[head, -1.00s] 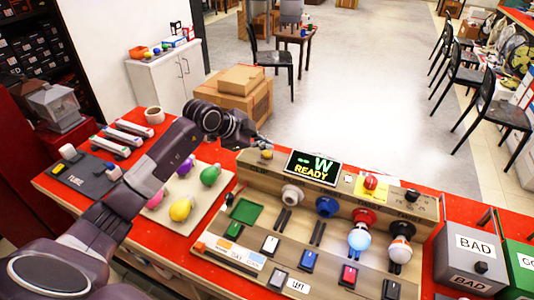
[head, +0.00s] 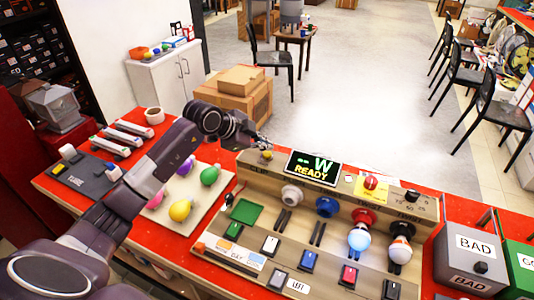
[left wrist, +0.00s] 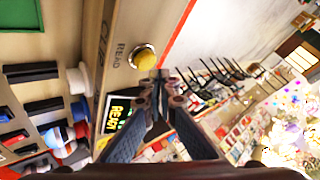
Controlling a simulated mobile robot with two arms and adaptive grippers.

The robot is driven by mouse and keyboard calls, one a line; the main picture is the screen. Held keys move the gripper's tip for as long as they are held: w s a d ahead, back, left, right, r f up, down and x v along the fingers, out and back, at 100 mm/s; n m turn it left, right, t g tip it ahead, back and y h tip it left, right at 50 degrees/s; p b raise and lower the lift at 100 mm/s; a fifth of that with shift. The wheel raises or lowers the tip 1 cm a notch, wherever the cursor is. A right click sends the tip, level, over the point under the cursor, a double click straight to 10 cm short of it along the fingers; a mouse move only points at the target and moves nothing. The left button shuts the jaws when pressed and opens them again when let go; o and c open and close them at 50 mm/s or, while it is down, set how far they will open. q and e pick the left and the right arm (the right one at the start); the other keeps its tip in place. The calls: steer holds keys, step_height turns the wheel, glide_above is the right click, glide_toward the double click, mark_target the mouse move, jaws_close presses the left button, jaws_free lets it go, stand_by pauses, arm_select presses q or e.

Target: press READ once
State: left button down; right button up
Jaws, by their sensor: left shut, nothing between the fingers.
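The READ button is a round yellow knob (left wrist: 144,57) on the wooden panel of the test station, with the word READ printed beside it in the left wrist view. In the head view the yellow button (head: 267,154) sits at the panel's upper left, left of the display (head: 313,168), which reads "-- W READY". My left gripper (head: 263,143) is shut and empty, with its tips just behind and above the button. In the left wrist view its closed fingertips (left wrist: 160,74) appear beside the button, apart from it in the picture. My right gripper is not in view.
Sockets with bulbs (head: 359,238) and several rocker switches (head: 307,260) cover the station to the right. Loose coloured bulbs lie on a pale board (head: 157,214) under my left arm. A grey BAD bin (head: 447,262) stands at the right.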

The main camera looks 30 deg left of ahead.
mark_target(265, 154)
arm_select(q)
steer(key=shift+f, duration=0.35)
steer(key=shift+f, duration=0.5)
stand_by(0.7)
steer(key=shift+r+p, duration=0.65)
steer(key=shift+r, duration=0.3)
step_height(265, 154, up, 5)
steer(key=p, duration=0.4)
